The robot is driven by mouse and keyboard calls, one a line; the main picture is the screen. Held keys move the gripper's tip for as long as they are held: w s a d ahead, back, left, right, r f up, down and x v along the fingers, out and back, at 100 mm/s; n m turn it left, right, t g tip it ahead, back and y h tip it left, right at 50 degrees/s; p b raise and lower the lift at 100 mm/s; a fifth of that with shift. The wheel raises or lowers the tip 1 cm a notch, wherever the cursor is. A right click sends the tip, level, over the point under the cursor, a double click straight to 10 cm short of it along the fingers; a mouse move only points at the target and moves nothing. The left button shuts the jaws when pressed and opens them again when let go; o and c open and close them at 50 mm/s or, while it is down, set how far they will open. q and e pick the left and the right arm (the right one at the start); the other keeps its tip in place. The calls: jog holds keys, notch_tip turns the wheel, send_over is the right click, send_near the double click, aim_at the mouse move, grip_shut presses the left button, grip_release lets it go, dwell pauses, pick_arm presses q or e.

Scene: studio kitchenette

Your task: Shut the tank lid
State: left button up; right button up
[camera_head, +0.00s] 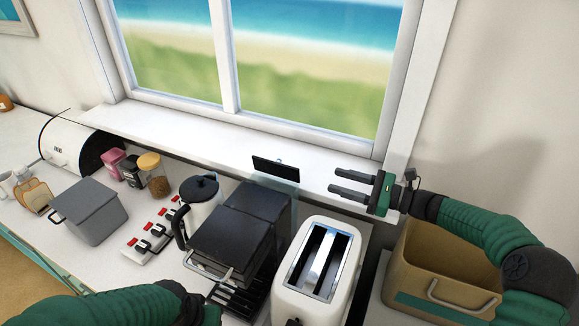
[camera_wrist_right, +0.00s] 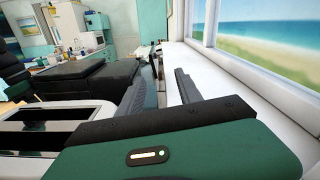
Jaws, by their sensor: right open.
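A clear tank (camera_head: 285,187) stands at the back of a dark appliance (camera_head: 232,235), by the window sill. Its small black lid (camera_head: 276,169) is raised, standing tilted up above the tank. My right gripper (camera_head: 335,181) is open and empty, to the right of the lid and apart from it, with its fingers pointing left. In the right wrist view, its two dark fingers (camera_wrist_right: 160,78) are spread, with the lid and tank area beyond, small and hard to make out. My left arm comes in at the bottom left; its fingers are outside the picture.
A white toaster (camera_head: 318,262) stands right of the appliance, below my right gripper. A tan bin (camera_head: 437,266) is under my right arm. A kettle (camera_head: 198,200), jars (camera_head: 154,176) and a grey box (camera_head: 92,212) are to the left. The window sill (camera_head: 225,158) is clear.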

jog(key=p, duration=0.3)
send_near(285, 165)
jog(key=w+a+f, duration=0.1)
jog(key=w+a, duration=0.2)
jog(key=x, duration=0.2)
jog(key=p+x, duration=0.1)
jog(key=x, duration=0.4)
jog(key=shift+w+f, duration=0.1)
jog(key=shift+f, duration=0.25)
jog(key=shift+a, duration=0.3)
jog(key=shift+d, duration=0.4)
jog(key=shift+c, duration=0.4)
jog(key=shift+d, duration=0.15)
jog(key=shift+c, duration=1.3)
jog(key=shift+r, duration=0.1)
jog(key=c, duration=0.5)
pick_arm(q)
jog(key=v, duration=0.4)
jog(key=shift+d+r, duration=0.2)
jog(key=shift+r, duration=0.15)
pick_arm(e)
jog(key=shift+r, duration=0.1)
grip_shut()
